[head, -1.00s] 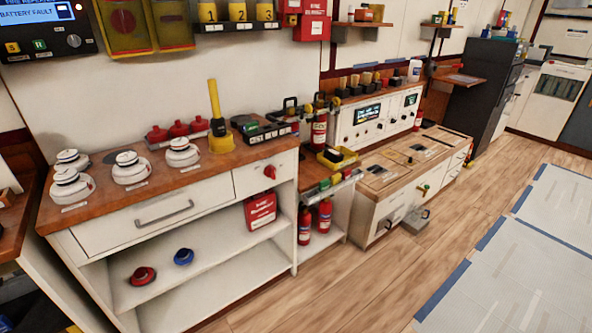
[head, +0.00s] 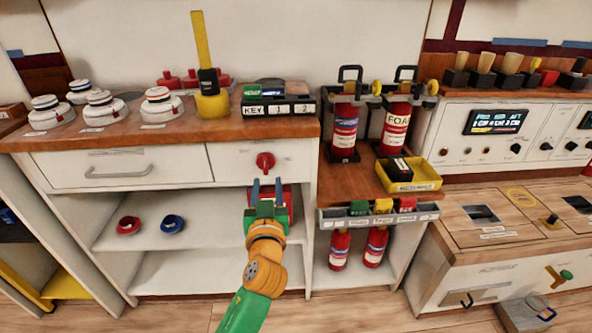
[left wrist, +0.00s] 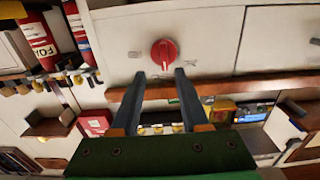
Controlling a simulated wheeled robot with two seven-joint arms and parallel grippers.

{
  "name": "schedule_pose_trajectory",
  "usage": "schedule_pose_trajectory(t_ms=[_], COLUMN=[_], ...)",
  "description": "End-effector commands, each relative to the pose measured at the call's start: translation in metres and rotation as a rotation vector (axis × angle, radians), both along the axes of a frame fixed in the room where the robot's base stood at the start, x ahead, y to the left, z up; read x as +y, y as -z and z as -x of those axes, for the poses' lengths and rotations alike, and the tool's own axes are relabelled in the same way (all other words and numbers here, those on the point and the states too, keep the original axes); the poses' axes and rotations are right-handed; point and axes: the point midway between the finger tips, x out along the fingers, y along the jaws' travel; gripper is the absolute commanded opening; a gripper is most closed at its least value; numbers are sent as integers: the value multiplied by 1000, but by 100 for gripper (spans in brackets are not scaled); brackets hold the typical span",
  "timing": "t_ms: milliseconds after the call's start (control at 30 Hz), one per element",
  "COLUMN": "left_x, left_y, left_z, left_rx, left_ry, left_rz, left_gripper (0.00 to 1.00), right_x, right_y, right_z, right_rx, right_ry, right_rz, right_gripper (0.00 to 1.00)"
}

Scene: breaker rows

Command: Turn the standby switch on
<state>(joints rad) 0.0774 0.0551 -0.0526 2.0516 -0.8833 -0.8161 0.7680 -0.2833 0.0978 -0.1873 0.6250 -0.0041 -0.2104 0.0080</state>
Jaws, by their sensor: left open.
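A red rotary switch (head: 265,161) sits on the small white panel (head: 290,151) at the right end of the cabinet front; which switch carries the standby label I cannot tell. In the left wrist view the red switch (left wrist: 164,54) shows a pale mark on its knob, just beyond the fingertips and between their lines. My left gripper (head: 267,186) is open and empty, just below and in front of the switch in the head view. Its two dark fingers (left wrist: 160,78) are apart and do not appear to touch the knob. My right gripper is not in view.
The wooden counter (head: 225,132) with white detectors (head: 160,104) overhangs above the switch. A drawer handle (head: 118,172) is to its left. Below is an open shelf (head: 195,234) with a red and a blue disc. Fire extinguishers (head: 344,128) stand to the right.

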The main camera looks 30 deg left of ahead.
Motion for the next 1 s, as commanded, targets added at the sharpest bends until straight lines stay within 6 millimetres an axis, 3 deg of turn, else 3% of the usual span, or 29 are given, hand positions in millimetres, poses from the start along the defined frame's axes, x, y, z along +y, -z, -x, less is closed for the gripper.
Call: schedule_pose_trajectory(t_ms=[300, 633, 800, 1000], left_x=[31, 36, 36, 35], left_y=[-1, 0, 0, 0], left_z=[-49, -57, -57, -57], left_rx=[1, 3, 3, 3], left_ry=[-1, 0, 0, 0], left_rz=[-3, -1, -1, -2], left_gripper=[45, 45, 0, 0], right_x=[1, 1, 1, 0], right_y=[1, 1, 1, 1], right_z=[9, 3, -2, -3], right_rx=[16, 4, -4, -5], right_ry=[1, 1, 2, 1], right_rz=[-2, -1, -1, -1], right_gripper=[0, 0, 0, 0])
